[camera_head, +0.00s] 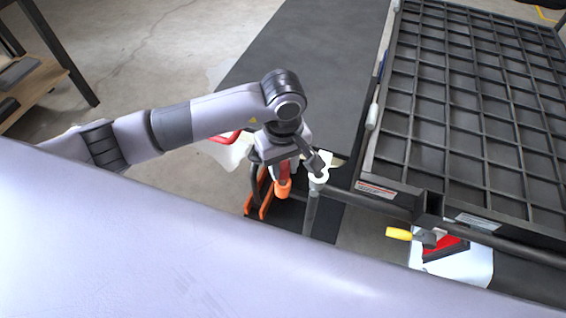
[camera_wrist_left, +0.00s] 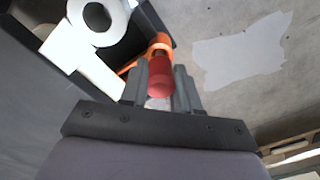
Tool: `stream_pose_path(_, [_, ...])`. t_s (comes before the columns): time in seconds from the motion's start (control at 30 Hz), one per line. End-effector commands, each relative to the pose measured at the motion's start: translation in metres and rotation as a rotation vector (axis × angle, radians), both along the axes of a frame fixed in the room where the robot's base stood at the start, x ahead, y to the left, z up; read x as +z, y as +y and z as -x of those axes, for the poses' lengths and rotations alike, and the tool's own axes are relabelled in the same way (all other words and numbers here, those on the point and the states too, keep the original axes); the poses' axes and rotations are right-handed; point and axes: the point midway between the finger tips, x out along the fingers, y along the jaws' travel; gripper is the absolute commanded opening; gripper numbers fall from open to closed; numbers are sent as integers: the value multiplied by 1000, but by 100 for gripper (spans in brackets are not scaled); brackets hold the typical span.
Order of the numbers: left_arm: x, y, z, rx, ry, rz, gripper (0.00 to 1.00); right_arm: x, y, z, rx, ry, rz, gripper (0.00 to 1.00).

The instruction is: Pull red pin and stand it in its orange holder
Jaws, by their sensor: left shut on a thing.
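The red pin (camera_head: 285,168) is upright or nearly so, just above the orange holder (camera_head: 283,189) at the cart's near left corner. In the left wrist view the red pin (camera_wrist_left: 160,76) sits between the fingers of my left gripper (camera_wrist_left: 160,92), which is shut on it. The orange holder's ring (camera_wrist_left: 160,43) shows right beyond the pin's far end. I cannot tell how deep the pin sits in the holder. In the head view my left gripper (camera_head: 290,155) partly hides the pin's top. My right gripper is not in view.
A white ring-topped post (camera_head: 318,180) stands close to the right of the holder. The black grid panel (camera_head: 470,110) fills the right side. A yellow handle (camera_head: 398,233) sticks out at the lower right. Bare concrete floor (camera_head: 150,50) lies open at the upper left.

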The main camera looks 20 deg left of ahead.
Motion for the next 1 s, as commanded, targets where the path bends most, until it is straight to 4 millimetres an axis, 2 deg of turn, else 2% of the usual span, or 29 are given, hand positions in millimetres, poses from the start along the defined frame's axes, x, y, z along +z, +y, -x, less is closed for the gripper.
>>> stream_pose_path(1.0, [-27,0,0,0,0,0,0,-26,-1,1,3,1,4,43])
